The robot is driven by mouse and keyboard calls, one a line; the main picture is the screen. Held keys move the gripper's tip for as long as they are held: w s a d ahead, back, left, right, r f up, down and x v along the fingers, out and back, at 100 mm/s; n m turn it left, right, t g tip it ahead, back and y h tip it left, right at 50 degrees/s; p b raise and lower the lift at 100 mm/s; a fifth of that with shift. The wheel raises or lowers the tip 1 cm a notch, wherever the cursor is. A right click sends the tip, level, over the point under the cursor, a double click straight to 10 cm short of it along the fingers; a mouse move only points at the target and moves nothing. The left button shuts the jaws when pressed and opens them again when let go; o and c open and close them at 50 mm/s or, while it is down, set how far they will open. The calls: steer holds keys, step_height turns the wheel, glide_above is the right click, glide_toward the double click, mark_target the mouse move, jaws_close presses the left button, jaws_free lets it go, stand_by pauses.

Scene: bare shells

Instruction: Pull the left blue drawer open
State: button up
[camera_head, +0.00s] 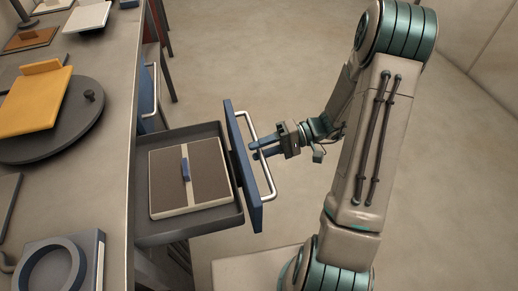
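The near blue-fronted drawer (243,165) is pulled well out from the counter, with its grey tray showing. A pale bar handle (268,178) runs along its front. My gripper (262,148) is at the middle of this handle, with its blue fingers reaching to the bar from the right. The fingers overlap the bar in this view, and I cannot tell whether they are closed on it. A second blue drawer (148,98) farther along the counter looks shut, with its own handle.
A brown and cream box (190,180) with a blue tab lies inside the open drawer. The counter (105,165) at left holds a dark round plate (80,125), a yellow board (35,100) and a grey ring-shaped piece (50,270). The floor beyond my arm is clear.

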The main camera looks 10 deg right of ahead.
steer(key=v, duration=1.3)
steer(key=shift+d, duration=0.1)
steer(key=s+a+r+t+h+p, duration=0.1)
steer(key=s+a+r+h+p, duration=0.1)
steer(key=s+r+h+p, duration=0.1)
steer(key=s+a+r+t+h+p, duration=0.1)
steer(key=s+a+r+h+p, duration=0.2)
steer(key=r+h, duration=0.4)
steer(key=s+a+r+m+t+h+p, duration=0.1)
steer(key=s+r+h+p, duration=0.3)
steer(key=r, duration=0.6)
steer(key=shift+s+a+r+t+h, duration=0.25)
steer(key=shift+s+a+t+h, duration=0.35)
steer(key=shift+s+a+h, duration=0.45)
steer(key=shift+s, duration=0.15)
